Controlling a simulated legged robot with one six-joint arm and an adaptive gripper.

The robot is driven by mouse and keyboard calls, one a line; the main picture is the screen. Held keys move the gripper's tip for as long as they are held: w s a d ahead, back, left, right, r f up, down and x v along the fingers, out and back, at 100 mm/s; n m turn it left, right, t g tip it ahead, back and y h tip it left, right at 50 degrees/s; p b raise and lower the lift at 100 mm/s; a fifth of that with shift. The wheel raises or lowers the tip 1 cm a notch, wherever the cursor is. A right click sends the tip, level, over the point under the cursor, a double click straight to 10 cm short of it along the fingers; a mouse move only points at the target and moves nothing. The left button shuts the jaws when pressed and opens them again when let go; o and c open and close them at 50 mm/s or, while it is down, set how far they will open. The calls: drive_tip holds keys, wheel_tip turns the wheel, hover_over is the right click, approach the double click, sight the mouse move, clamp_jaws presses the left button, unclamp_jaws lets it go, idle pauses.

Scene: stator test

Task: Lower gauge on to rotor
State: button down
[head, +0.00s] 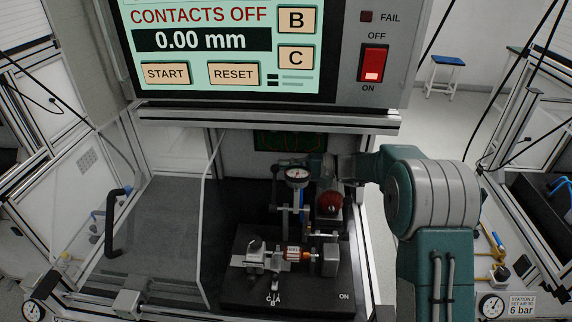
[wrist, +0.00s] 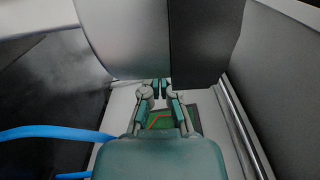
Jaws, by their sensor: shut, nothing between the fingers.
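The dial gauge (head: 298,175) has a round white face and sits upright on a stand, above the small copper-coloured rotor (head: 296,253). The rotor lies across a fixture on a black base plate (head: 315,296). The gauge's lower end is partly lost among the stand parts, so I cannot tell its exact gap to the rotor. My gripper (head: 326,167) is just right of the gauge face, at about its height; whether it touches is unclear. In the wrist view my gripper (wrist: 162,88) has its fingertips together with nothing visible between them. Neither gauge nor rotor is identifiable there.
A red round knob (head: 330,203) is below my gripper. A test screen (head: 205,45) reads CONTACTS OFF and 0.00 mm, with a red switch (head: 372,63) beside it. A clear guard with a black handle (head: 116,222) stands at left. A green board (wrist: 182,118) is behind my gripper.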

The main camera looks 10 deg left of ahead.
drive_tip(key=shift+s+r+n, duration=0.2)
drive_tip(key=shift+r+n, duration=0.05)
drive_tip(key=shift+n, duration=0.05)
drive_tip(key=shift+s+r+n, duration=0.25)
drive_tip(key=shift+s+n, duration=0.05)
drive_tip(key=shift+n, duration=0.1)
drive_tip(key=s+d+f+n, duration=0.1)
drive_tip(key=s+n, duration=1.4)
drive_tip(key=n, duration=0.1)
drive_tip(key=shift+f+t+h, duration=0.2)
drive_tip(key=shift+t+h, duration=0.2)
drive_tip(key=shift+s, duration=0.15)
idle(0.4)
idle(0.3)
